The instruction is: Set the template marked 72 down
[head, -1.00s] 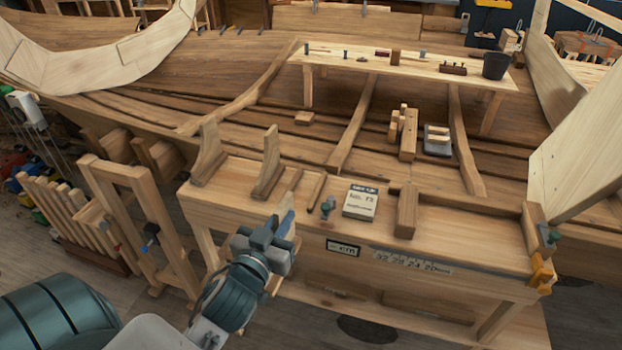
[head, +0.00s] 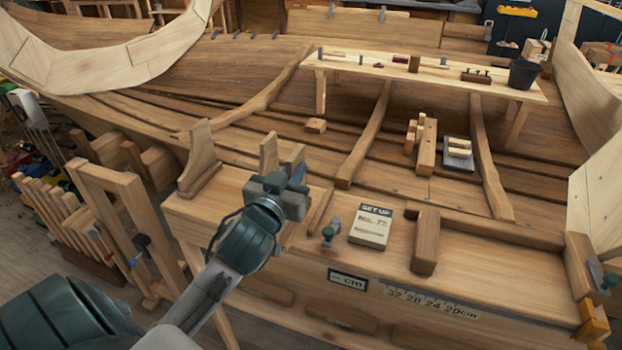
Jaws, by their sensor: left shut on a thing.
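My left gripper (head: 287,192) is over the left part of the bench top, shut on a piece mostly hidden by the gripper. A pale wooden end (head: 294,156) shows just above the fingers and seems to be the held template. No number on it is readable, and I cannot tell whether it touches the bench. Two upright wooden templates (head: 200,160) and (head: 268,152) stand left of and behind the gripper. A card headed SET UP (head: 371,226) lies to the right; its smaller line is hard to read. My right gripper is out of view.
The workbench (head: 480,255) carries a small clamp (head: 330,234), a wooden block (head: 425,241) and a thin stick (head: 320,210). A cm scale (head: 432,302) runs along its front edge. The planked hull and a raised plank table (head: 440,72) with a dark bucket (head: 523,73) lie behind.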

